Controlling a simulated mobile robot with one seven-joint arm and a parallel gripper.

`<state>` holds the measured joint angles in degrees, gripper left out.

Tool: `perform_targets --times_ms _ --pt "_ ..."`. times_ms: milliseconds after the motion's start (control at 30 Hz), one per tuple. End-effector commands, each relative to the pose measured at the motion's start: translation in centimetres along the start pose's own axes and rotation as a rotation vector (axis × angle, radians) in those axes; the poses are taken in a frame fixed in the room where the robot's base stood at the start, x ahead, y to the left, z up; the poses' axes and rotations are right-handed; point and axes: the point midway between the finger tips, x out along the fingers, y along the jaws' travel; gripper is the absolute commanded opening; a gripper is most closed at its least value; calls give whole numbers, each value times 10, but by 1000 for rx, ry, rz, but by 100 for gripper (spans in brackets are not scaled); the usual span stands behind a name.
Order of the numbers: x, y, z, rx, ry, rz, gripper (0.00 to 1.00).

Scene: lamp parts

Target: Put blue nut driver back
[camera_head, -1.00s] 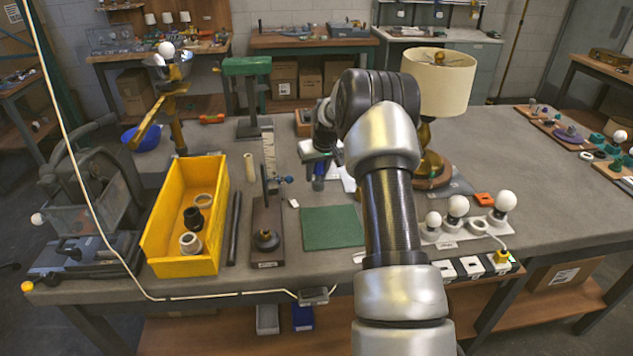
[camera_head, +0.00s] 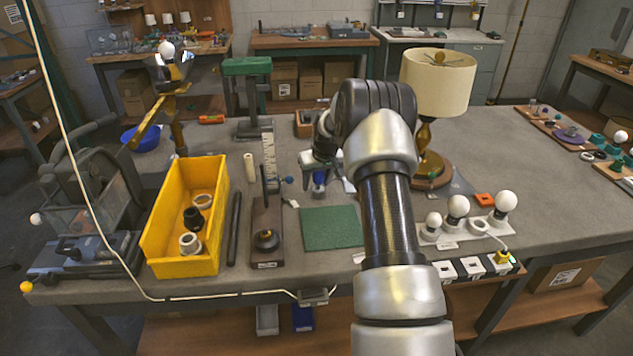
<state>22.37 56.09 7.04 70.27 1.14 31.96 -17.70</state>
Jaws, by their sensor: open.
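My gripper (camera_head: 320,170) is open at the far middle of the bench, left of the lamp and behind the green mat.
A green mat (camera_head: 331,228) lies in front of my gripper. Left of it are a dark stand (camera_head: 266,241) and a yellow bin (camera_head: 182,267) with rings. A lamp (camera_head: 438,85) stands right of my arm. White bulbs (camera_head: 458,207) sit at the right.

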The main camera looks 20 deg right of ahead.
Motion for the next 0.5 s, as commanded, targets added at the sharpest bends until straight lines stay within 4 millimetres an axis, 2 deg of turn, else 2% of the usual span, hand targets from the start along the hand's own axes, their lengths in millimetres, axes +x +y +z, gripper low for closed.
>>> perform_targets --times_ms 167,500 --pt "-20 0 -2 0 2 1 46" --pt "-92 1 -2 -1 2 1 46"
